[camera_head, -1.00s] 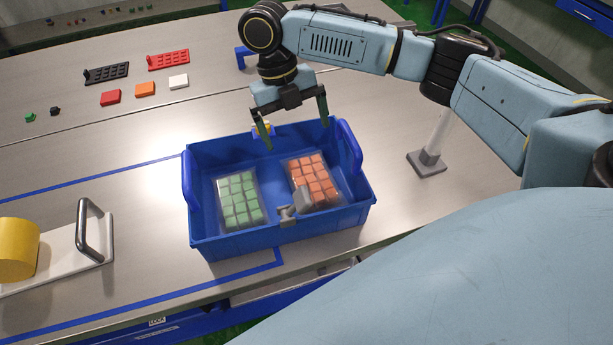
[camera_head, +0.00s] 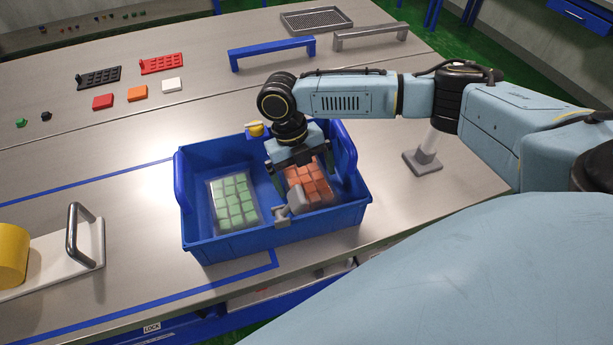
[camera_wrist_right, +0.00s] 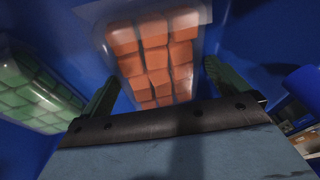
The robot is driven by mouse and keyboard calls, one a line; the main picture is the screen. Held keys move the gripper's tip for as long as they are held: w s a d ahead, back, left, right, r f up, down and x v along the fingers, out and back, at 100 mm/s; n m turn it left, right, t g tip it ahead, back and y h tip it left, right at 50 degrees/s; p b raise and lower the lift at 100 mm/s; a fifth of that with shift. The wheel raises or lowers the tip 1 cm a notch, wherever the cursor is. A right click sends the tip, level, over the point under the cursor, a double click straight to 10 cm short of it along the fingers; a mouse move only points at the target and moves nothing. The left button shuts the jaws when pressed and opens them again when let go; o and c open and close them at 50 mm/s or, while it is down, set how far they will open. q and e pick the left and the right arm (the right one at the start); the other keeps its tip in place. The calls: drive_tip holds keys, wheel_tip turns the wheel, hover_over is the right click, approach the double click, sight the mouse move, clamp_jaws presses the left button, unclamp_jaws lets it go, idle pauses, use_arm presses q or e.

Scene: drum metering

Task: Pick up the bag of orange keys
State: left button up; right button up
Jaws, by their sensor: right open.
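The bag of orange keys (camera_head: 312,185) lies in the right half of the blue bin (camera_head: 222,247), a clear pack with rows of orange blocks. My right gripper (camera_head: 303,177) is open above it, reaching down into the bin. In the right wrist view the bag (camera_wrist_right: 153,50) shows between the two dark green fingers (camera_wrist_right: 160,82), with neither seen closed on it. The gripper hides part of the bag's far end in the head view. A bag of green keys (camera_head: 234,203) lies to the left and also shows in the wrist view (camera_wrist_right: 35,90).
A grey latch-like part (camera_head: 288,209) sits at the bin's front wall, close to the orange bag. A white board with a grey handle (camera_head: 76,238) and a yellow cylinder (camera_head: 12,255) stand left. Blue (camera_head: 272,52) and grey (camera_head: 370,36) handles stand at the back.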

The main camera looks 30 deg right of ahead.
drive_tip(key=shift+r, duration=0.1)
drive_tip(key=c, duration=0.7)
